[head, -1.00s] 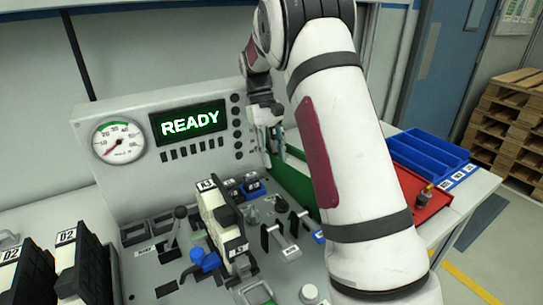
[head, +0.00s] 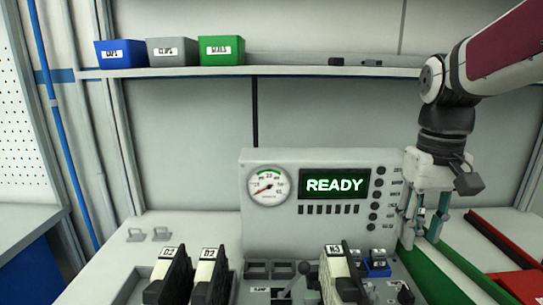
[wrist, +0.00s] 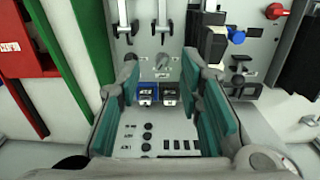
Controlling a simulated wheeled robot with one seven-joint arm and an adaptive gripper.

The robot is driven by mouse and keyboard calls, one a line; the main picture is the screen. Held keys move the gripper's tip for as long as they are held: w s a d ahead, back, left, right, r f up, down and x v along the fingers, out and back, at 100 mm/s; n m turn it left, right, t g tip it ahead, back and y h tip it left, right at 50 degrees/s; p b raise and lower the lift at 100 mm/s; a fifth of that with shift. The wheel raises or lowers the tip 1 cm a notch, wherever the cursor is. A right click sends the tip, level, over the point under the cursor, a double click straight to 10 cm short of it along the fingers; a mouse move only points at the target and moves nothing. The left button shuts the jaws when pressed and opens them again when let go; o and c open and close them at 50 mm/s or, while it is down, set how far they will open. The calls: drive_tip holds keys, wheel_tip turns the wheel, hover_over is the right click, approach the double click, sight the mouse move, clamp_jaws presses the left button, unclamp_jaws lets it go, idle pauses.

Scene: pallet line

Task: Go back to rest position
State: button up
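My gripper (head: 428,226) is at the right of the head view, pointing down beside the right end of the test panel. In the wrist view my gripper (wrist: 166,110) shows its two teal finger pads wide apart with nothing between them. Below the gap lie a blue-framed connector (wrist: 147,92) and a black one beside it, both on the bench fixture and apart from the fingers. The panel (head: 262,221) carries a round gauge (head: 268,187) and a green display (head: 335,185) reading READY.
A shelf (head: 290,70) above holds a blue bin (head: 120,54), a grey bin (head: 173,51) and a green bin (head: 221,50). Dark-and-white modules (head: 210,278) stand at the bench front. A green strip (head: 430,275) and a red tray (head: 507,237) lie right.

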drive_tip(key=s+a+t+p, duration=0.1)
drive_tip(key=s+a+t, duration=0.1)
drive_tip(key=s, duration=0.6)
drive_tip(key=s+a+t+p, duration=0.1)
drive_tip(key=s+a+t, duration=0.1)
drive_tip(key=s, duration=0.7)
drive_tip(key=shift+a+f, duration=0.2)
drive_tip(key=shift+a, duration=0.65)
